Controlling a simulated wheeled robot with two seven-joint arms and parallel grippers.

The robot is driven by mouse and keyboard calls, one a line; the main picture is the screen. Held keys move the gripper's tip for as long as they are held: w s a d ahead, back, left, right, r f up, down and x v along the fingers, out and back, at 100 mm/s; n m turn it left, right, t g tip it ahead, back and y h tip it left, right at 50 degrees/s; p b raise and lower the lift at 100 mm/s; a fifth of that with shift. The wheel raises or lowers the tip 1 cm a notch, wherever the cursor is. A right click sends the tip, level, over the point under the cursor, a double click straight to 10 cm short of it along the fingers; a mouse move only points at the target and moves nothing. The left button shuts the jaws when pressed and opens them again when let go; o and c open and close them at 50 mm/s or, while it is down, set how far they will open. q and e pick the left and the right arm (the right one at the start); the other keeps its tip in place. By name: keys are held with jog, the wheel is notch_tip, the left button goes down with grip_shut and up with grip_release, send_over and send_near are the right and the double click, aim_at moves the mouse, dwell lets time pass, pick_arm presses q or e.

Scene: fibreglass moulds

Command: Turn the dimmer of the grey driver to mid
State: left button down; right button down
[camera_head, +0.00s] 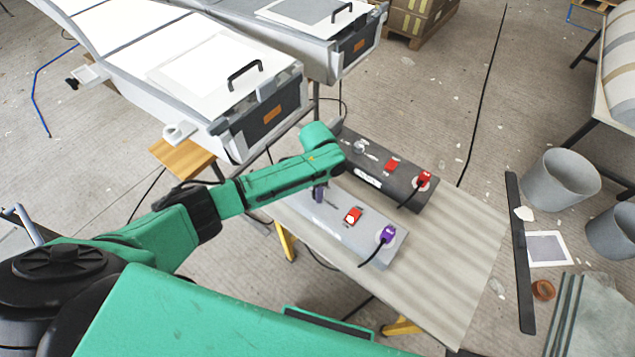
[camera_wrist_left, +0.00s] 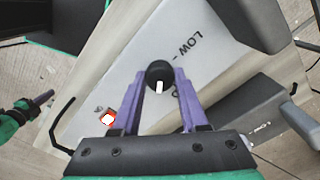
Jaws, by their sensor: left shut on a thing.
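The light grey driver (camera_head: 345,222) lies on the table beside a dark grey driver (camera_head: 385,168). It has a red switch (camera_head: 353,215) and a purple plug (camera_head: 387,235). In the left wrist view its pale top (camera_wrist_left: 110,85) carries the word LOW. My left gripper (camera_head: 319,193) points down at the far-left end of this driver. In the left wrist view its purple fingers (camera_wrist_left: 160,92) are shut on the black dimmer knob (camera_wrist_left: 159,70), whose white mark points toward the bottom of the picture.
The dark driver stands close behind, with its own red switch (camera_head: 392,165) and red plug (camera_head: 424,180). The right part of the table (camera_head: 450,250) is bare. White moulds (camera_head: 215,75) stand at the back left. Grey buckets (camera_head: 558,180) stand on the floor at right.

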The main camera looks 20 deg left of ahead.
pick_arm(q)
jog(key=n+p, duration=0.3)
jog(key=n, duration=0.2)
jog(key=shift+d+r+n+p, duration=0.1)
jog(key=shift+r+n+p, duration=0.1)
jog(key=shift+n+p, duration=0.15)
jog(key=shift+w+f+n+p, duration=0.1)
jog(key=shift+n+p, duration=0.85)
jog(key=shift+n, duration=1.2)
jog(key=shift+c, duration=2.2)
grip_release()
notch_tip(320, 180, up, 14)
jog(key=shift+r, duration=0.25)
